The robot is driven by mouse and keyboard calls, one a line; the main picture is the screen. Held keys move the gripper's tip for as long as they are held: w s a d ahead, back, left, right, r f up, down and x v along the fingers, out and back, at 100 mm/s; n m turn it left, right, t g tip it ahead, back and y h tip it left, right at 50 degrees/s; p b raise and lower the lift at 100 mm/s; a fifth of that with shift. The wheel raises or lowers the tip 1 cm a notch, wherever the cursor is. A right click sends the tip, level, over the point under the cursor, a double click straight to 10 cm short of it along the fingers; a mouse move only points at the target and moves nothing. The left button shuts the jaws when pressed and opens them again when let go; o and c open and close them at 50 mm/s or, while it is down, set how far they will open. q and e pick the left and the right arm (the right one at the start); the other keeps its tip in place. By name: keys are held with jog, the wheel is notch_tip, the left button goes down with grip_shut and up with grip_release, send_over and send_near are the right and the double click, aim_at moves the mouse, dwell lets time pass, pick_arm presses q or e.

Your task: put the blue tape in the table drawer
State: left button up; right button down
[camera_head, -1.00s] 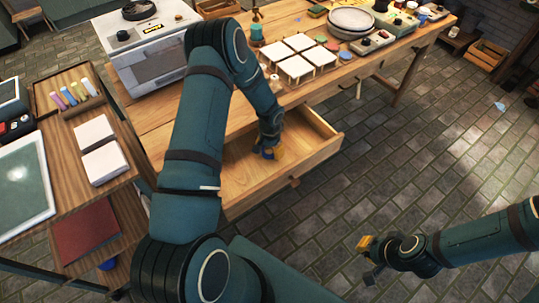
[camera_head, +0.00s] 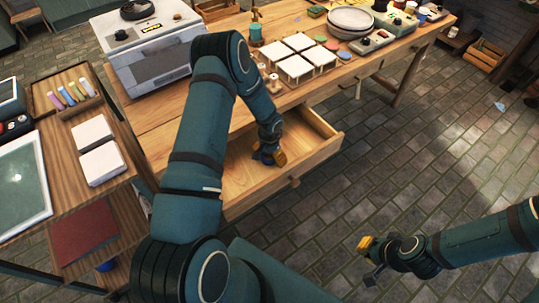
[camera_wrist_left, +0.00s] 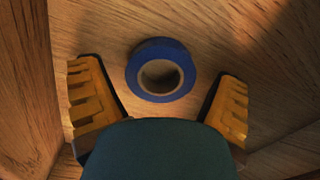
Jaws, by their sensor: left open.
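The blue tape (camera_wrist_left: 161,70) is a ring lying on the wooden floor of the open table drawer (camera_head: 243,181). In the left wrist view it sits between the two spread yellow-padded fingers of my left gripper (camera_wrist_left: 160,100), with a gap on each side. In the head view my left gripper (camera_head: 268,157) reaches down into the drawer, and the tape is mostly hidden there by it. My right gripper (camera_head: 368,258) is at the lower right, over the floor and away from the table; its finger opening is too small to judge.
The worktable (camera_head: 160,120) carries a grey-white machine (camera_head: 150,60), white tiles (camera_head: 293,68) and stacked plates (camera_head: 351,20). A shelf cart (camera_head: 120,205) with white blocks stands at the left. The drawer's front board (camera_head: 293,181) stands out over open brick floor.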

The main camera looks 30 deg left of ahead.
aim_at(270, 158)
pick_arm(q)
jog(key=shift+r, duration=0.15)
notch_tip(270, 158, up, 12)
jog(key=p, duration=0.3)
jog(key=s+d+h, duration=0.1)
jog(key=s+d, duration=0.1)
jog(key=d, duration=0.2)
jog(key=s+d+f+h, duration=0.1)
jog(key=s+d, duration=0.1)
jog(key=d, duration=0.2)
jog(key=s+d+f+h, duration=0.1)
jog(key=s+d, duration=0.1)
jog(key=d, duration=0.3)
jog(key=shift+s+d+f+n+t, duration=0.1)
jog(key=shift+s+f+n+t, duration=0.05)
jog(key=shift+s+n+t, duration=0.2)
jog(key=s+d+r+n+h, duration=0.1)
jog(key=s+d+n, duration=0.1)
jog(key=s+d, duration=0.7)
jog(key=shift+s+t, duration=0.45)
jog(key=shift+s, duration=0.8)
